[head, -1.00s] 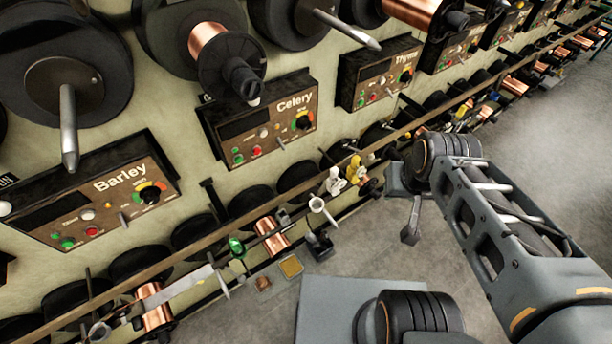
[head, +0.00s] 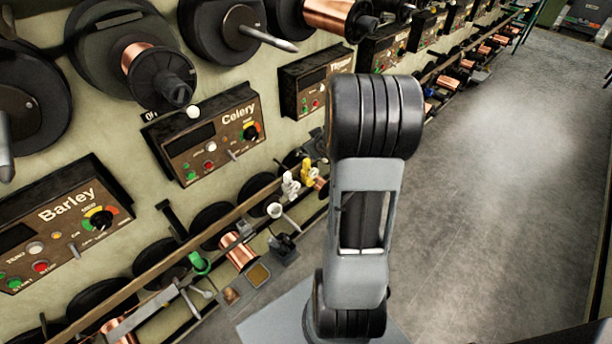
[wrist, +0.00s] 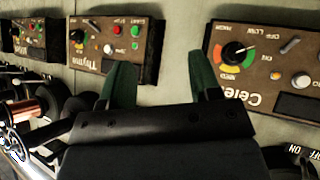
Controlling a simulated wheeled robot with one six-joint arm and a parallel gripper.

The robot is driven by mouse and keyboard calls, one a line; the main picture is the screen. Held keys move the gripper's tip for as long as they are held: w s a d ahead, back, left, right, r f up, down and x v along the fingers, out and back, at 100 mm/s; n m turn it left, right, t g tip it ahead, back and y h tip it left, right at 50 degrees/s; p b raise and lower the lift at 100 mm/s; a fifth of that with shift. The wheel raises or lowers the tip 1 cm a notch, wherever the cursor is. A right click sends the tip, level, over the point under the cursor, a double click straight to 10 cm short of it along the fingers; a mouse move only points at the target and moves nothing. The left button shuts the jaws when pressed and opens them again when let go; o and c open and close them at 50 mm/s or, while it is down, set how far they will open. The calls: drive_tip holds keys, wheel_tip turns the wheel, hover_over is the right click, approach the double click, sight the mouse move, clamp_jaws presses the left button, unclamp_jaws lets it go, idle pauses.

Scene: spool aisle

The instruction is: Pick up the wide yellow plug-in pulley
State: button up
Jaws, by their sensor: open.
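A yellow pulley-like part (head: 308,172) sits on the low rail below the Celery and Thyme panels in the head view. It is small there, and I cannot tell its width or how it is fixed. A similar white part (head: 290,185) is just left of it. My gripper (wrist: 161,62) shows in the wrist view with two dark green fingers spread apart and nothing between them. It faces the wall near the Thyme and Celery panels. I cannot make out the yellow part in the wrist view, and my arm hides the gripper in the head view.
The Celery panel (head: 207,131), Barley panel (head: 62,222) and Thyme panel (wrist: 113,48) are on the wall. Large dark spools (head: 125,50) stick out above. Copper spools (head: 238,250) and a green part (head: 198,263) line the low rail. Grey floor (head: 490,190) is open at right.

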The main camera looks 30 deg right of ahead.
drive_tip(key=d+f+t+y, duration=0.2)
drive_tip(key=d+f, duration=0.2)
drive_tip(key=f, duration=0.3)
drive_tip(key=n+t+y, duration=0.1)
drive_tip(key=t+y, duration=0.1)
drive_tip(key=y, duration=0.1)
approach(309, 162)
drive_tip(key=shift+g, duration=0.3)
drive_tip(key=x, duration=0.4)
drive_tip(key=shift+w+a+r, duration=0.2)
drive_tip(key=shift+w+r, duration=0.05)
drive_tip(key=shift+w, duration=0.2)
drive_tip(key=shift+x, duration=2.95)
drive_tip(key=shift+d+f, duration=0.1)
drive_tip(key=shift+f, duration=0.1)
drive_tip(key=shift+s, duration=0.1)
clamp_jaws()
